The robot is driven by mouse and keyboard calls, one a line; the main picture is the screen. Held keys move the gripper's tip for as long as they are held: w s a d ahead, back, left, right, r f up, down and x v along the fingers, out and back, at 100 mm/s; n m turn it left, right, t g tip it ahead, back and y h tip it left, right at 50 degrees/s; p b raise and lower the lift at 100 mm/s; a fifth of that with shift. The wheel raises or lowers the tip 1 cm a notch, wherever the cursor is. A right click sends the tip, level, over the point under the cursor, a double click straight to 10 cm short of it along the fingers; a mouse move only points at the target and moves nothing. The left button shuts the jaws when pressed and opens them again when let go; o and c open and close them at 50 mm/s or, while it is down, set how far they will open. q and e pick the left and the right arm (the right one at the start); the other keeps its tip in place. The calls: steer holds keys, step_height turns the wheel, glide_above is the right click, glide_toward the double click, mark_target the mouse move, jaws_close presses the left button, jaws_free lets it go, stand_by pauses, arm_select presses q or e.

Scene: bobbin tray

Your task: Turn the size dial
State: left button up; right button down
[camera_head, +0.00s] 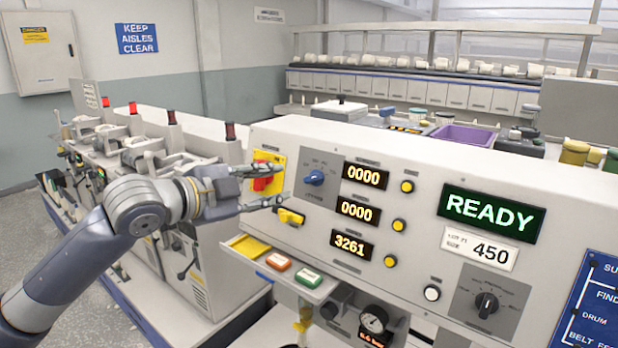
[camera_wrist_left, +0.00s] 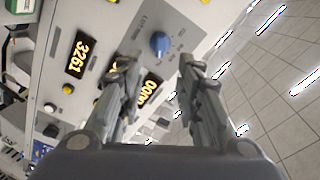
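A blue dial (camera_head: 314,177) sits on a grey plate at the left of the control panel. A black dial (camera_head: 486,303) sits on another grey plate at the lower right. I cannot read which label names the size. My left gripper (camera_head: 279,184) is open and empty, just left of the blue dial and apart from it. In the left wrist view the blue dial (camera_wrist_left: 160,43) shows beyond and between the spread fingers (camera_wrist_left: 158,70). My right gripper is not in view.
A red switch on a yellow plate (camera_head: 267,172) and a yellow lever (camera_head: 290,216) are close to my left fingers. Amber displays (camera_head: 358,212) with yellow buttons, a green READY screen (camera_head: 490,215) and a small tray (camera_head: 249,246) with red and green blocks are nearby.

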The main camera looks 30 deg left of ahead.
mark_target(310, 178)
arm_select(q)
steer(key=p+x, duration=0.1)
steer(key=x, duration=0.6)
steer(key=shift+w+p, duration=0.35)
steer(key=shift+p, duration=0.05)
steer(key=p+x, duration=0.2)
steer(key=p, duration=0.1)
steer(key=shift+w, duration=0.2)
steer(key=shift+w+d+f+p, duration=0.1)
steer(key=shift+w+f+p, duration=0.05)
steer(key=shift+p, duration=0.2)
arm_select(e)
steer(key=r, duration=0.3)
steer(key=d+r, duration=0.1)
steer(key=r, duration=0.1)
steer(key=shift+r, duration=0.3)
arm_select(q)
jaws_close()
